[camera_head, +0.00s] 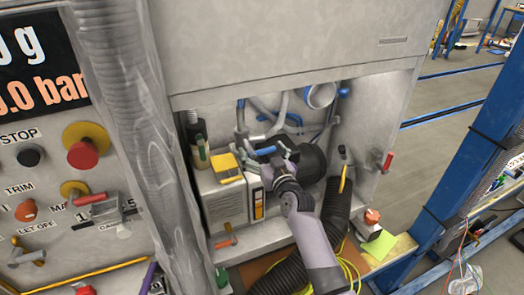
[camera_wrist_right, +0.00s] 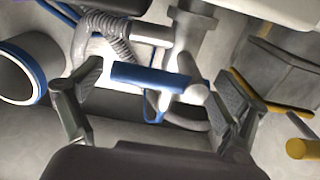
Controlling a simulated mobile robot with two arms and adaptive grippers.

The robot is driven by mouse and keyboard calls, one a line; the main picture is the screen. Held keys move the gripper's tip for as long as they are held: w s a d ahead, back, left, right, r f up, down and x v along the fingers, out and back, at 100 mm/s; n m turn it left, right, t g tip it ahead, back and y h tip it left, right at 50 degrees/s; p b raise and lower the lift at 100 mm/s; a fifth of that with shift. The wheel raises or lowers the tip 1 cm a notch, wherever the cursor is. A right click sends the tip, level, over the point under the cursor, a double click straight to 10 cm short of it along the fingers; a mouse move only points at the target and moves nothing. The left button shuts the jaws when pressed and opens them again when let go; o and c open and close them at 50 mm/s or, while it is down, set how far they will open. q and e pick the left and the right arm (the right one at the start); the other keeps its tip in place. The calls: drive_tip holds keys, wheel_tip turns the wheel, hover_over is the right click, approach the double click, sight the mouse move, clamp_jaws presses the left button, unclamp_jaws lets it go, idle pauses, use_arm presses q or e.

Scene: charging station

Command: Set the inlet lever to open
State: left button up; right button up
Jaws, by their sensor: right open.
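A lever with a blue handle (camera_head: 266,151) is on the piping inside the open recess of the machine. In the right wrist view the blue handle (camera_wrist_right: 150,76) lies crosswise on a pale valve body, between my spread fingers. No label shows that names it as the inlet lever. My right gripper (camera_head: 277,158) reaches into the recess and is right at this handle. In the wrist view my right gripper (camera_wrist_right: 160,82) is open, with a finger on either side of the handle and gaps visible. My left gripper is not in view.
A beige box (camera_head: 226,205) with a yellow-handled valve (camera_head: 227,167) stands left of my arm. A black corrugated hose (camera_head: 336,208), a yellow lever (camera_head: 342,179) and a red lever (camera_head: 387,162) are to the right.

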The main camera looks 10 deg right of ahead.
drive_tip(key=shift+c, duration=0.3)
drive_tip(key=c, duration=1.6)
